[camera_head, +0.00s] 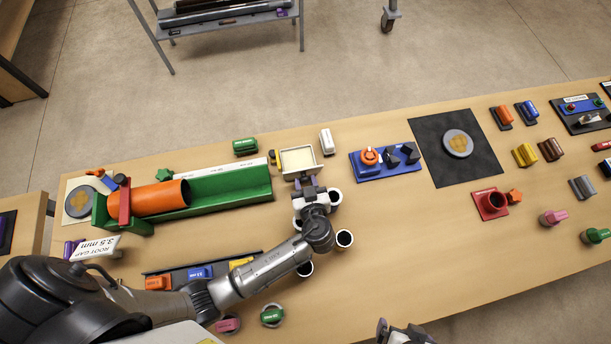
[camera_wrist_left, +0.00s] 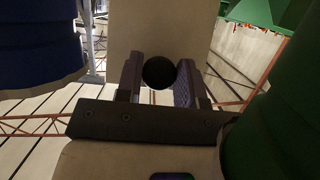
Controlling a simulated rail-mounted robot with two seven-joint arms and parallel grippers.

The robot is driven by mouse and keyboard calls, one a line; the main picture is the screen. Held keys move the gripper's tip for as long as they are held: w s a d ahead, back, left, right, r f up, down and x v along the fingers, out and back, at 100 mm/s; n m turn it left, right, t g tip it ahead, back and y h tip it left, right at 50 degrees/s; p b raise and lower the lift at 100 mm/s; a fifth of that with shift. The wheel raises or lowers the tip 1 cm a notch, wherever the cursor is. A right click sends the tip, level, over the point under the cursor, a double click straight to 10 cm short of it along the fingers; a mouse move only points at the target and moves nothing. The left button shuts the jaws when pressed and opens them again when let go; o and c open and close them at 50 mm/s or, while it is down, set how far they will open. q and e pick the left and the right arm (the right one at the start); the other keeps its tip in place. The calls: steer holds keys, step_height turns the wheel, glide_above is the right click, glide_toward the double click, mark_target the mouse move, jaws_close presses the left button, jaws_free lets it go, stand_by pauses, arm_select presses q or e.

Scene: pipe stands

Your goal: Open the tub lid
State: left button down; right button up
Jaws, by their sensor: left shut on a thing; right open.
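The tub (camera_head: 298,160) is a small box with a pale rim and cream inside, near the far edge of the bench. My left gripper (camera_head: 309,183) is at its near side. In the left wrist view its fingers (camera_wrist_left: 160,82) are shut on a round black knob (camera_wrist_left: 159,72) in front of a beige panel (camera_wrist_left: 158,25), which looks like the lid. The lid's angle is hard to tell, as my gripper hides that side in the head view. My right gripper (camera_head: 384,328) is only partly in view at the bottom edge, away from the tub, open.
A green trough (camera_head: 230,189) with an orange pipe (camera_head: 158,198) lies left of the tub. Dark-topped white cups (camera_head: 344,239) stand around my left wrist. A blue fixture (camera_head: 385,163) and a black mat (camera_head: 430,131) are to the right.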

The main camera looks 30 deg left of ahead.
arm_select(q)
steer(key=shift+s+f, duration=0.15)
steer(key=shift+f, duration=0.25)
steer(key=c, duration=1)
jaws_free()
steer(key=shift+o, duration=1.1)
steer(key=shift+r, duration=0.2)
steer(key=b+v, duration=0.2)
steer(key=v, duration=1.1)
steer(key=shift+s+d+r, duration=0.15)
steer(key=shift+s+r, duration=0.05)
steer(key=shift+r, duration=0.05)
